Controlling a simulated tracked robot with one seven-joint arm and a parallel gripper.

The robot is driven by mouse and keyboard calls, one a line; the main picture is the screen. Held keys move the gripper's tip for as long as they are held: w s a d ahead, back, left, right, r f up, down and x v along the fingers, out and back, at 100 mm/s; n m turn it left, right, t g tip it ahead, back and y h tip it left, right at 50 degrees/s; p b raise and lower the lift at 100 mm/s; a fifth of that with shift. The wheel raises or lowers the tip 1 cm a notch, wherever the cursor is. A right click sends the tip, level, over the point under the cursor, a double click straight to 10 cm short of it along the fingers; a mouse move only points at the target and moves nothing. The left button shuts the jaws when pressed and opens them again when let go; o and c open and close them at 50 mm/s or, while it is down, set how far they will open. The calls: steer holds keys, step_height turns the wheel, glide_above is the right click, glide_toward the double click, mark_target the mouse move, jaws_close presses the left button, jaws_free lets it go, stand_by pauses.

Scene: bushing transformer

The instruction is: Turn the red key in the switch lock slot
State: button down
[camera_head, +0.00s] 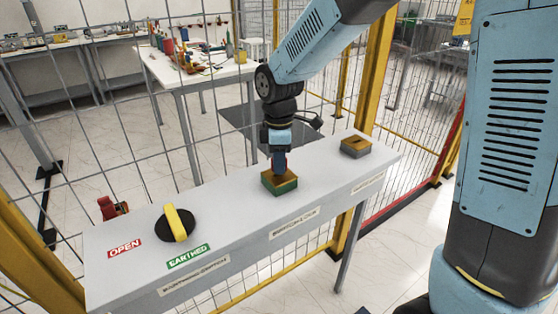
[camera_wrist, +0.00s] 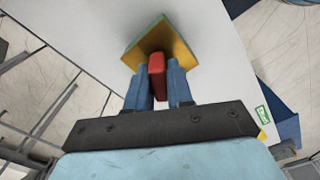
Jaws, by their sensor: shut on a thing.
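My gripper (camera_wrist: 158,88) is shut on the red key (camera_wrist: 157,75), which shows between its two blue fingers in the wrist view. The key reaches into the switch lock (camera_wrist: 142,45), a box with a green side and a yellow-orange top. In the head view my gripper (camera_head: 279,168) points down over this switch lock (camera_head: 268,186), near the middle of the panel. The slot itself is hidden by the key and fingers.
The long grey panel (camera_head: 235,225) also carries a yellow handle on a black disc (camera_head: 178,222) between the OPEN and EARTHED labels. A second box (camera_head: 355,147), grey with an orange-brown top, sits at the right end. A wire fence with yellow posts (camera_head: 372,70) stands behind.

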stand_by(0.3)
steer(key=n, duration=0.6)
stand_by(0.4)
steer(key=shift+n, duration=0.3)
steer(key=c, duration=0.9)
jaws_free()
